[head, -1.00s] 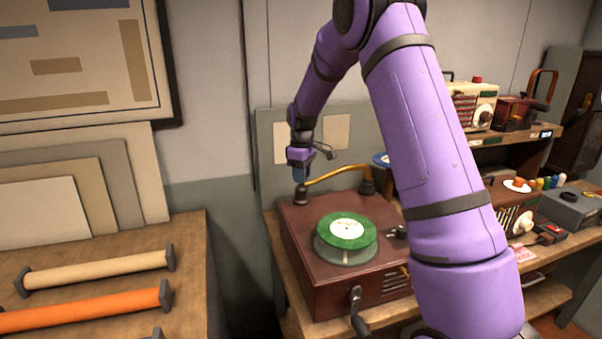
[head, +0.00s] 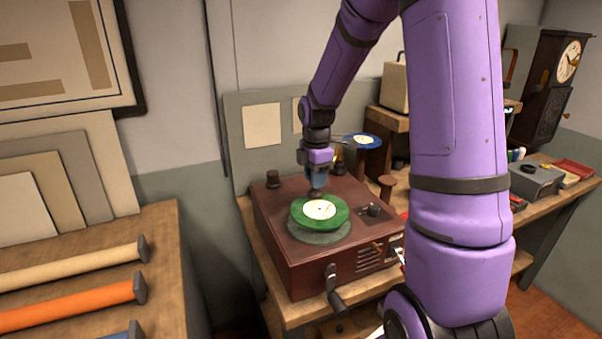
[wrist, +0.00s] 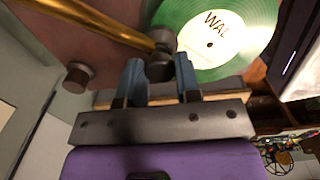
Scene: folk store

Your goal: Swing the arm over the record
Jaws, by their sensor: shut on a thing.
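The record player (head: 290,255) is a dark red box on a wooden bench. A green record (head: 335,222) with a white label sits on its round platter (head: 318,238). My gripper (head: 315,190) is low over the record's far edge, its blue fingers shut on the dark head (wrist: 160,65) of the playing arm. The golden playing arm (wrist: 80,20) runs from that head to the upper left in the wrist view; in the head view my gripper mostly hides it. The head overlaps the record's edge in the wrist view; I cannot tell if it touches.
A dark rest post (head: 273,179) stands at the player's back left corner, empty. A crank (head: 336,290) sticks out in front and a knob (head: 373,209) is at right. A blue disc (head: 362,141) is behind.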

